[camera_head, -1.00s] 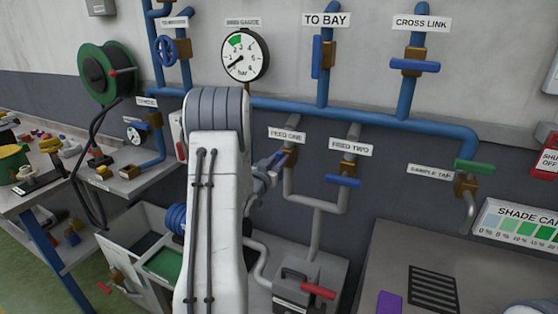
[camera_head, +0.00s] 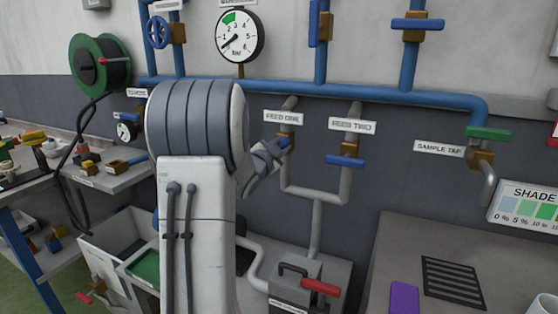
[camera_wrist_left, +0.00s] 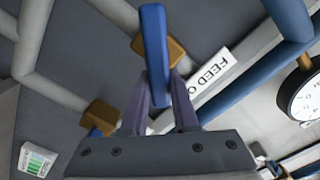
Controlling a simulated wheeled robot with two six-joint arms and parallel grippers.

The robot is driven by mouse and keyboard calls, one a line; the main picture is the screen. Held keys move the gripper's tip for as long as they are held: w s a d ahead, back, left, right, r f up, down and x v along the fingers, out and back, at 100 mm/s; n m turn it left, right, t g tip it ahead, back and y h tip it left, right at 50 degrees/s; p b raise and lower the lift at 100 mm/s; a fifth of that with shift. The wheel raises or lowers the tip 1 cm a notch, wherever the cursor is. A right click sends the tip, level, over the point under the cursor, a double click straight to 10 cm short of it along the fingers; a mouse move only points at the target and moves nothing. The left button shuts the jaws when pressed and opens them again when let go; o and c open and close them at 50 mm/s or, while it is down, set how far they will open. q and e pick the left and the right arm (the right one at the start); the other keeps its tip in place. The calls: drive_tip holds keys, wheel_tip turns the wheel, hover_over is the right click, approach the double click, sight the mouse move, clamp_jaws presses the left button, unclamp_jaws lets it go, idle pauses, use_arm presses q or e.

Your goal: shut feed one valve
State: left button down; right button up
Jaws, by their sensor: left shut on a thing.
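The feed one valve has a brass body (camera_wrist_left: 172,47) and a blue lever handle (camera_wrist_left: 155,60), under the FEED ONE label (camera_head: 283,117). My left gripper (camera_head: 276,149) reaches it from the left in the head view. In the left wrist view its fingers (camera_wrist_left: 165,105) are shut on the handle's near part. The handle lies at a slant to its grey pipe there. My right gripper is in neither view.
The feed two valve (camera_head: 344,161) stands close on the right with its blue handle crosswise to its pipe. The pressure gauge (camera_head: 240,37) hangs above. A grey box with a red lever (camera_head: 320,287) stands below. The sample tap (camera_head: 480,156) is further right.

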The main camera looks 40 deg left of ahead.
use_arm(q)
drive_tip(key=shift+w+d+f+m+b, duration=0.15)
drive_tip(key=shift+f+m+b, duration=0.2)
drive_tip(key=shift+m+b, duration=1.4)
drive_tip(key=shift+s+d+f+m+b, duration=0.1)
drive_tip(key=shift+f+m+b, duration=0.2)
drive_tip(key=shift+m+b, duration=1.5)
drive_tip(key=shift+w+d+f+m+b, duration=0.25)
drive_tip(key=shift+m+b, duration=0.7)
drive_tip(key=shift+b, duration=1.55)
drive_tip(key=shift+s+a+f, duration=0.1)
drive_tip(key=shift+s, duration=0.1)
drive_tip(key=c, duration=0.7)
unclamp_jaws()
drive_tip(key=v, duration=1)
drive_tip(key=shift+s, duration=0.25)
drive_tip(key=shift+a, duration=0.1)
